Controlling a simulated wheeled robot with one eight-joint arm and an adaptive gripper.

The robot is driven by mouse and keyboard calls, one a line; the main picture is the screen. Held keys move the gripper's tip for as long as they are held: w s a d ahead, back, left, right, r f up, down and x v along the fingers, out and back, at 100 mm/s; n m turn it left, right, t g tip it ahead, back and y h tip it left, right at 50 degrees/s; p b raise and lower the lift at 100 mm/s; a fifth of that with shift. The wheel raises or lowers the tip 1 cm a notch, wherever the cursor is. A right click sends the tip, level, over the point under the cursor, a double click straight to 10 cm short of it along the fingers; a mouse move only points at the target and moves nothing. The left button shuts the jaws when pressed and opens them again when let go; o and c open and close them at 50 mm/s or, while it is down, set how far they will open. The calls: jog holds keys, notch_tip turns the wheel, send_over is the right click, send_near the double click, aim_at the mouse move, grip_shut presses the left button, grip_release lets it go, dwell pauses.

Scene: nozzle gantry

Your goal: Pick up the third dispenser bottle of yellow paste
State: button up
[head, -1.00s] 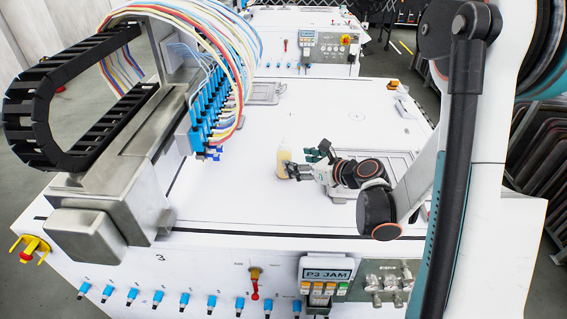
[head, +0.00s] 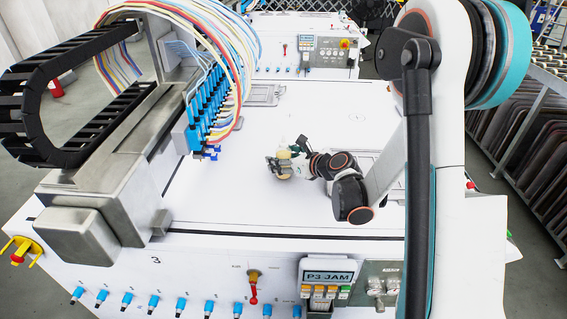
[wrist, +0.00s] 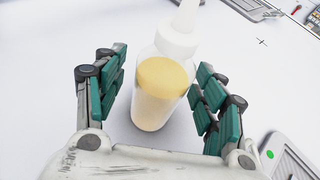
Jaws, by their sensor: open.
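The dispenser bottle (wrist: 160,95) with yellow paste stands on the white table top in the wrist view, with its white cap and nozzle toward the top of the picture. My gripper (wrist: 163,95) is open around it, with one green-padded finger on each side. A gap shows between the bottle and each finger. In the head view the bottle (head: 284,156) is small and partly hidden by my gripper (head: 281,164), which sits around it near the middle of the table.
The nozzle gantry (head: 118,170) with blue nozzles (head: 208,125) and hoses stands left of my gripper. A grey panel (head: 352,162) is set in the table (head: 225,205) at the right. A P3 JAM display (head: 327,275) is on the front side.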

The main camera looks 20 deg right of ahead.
jog(key=c, duration=1.3)
jog(key=shift+r, duration=0.1)
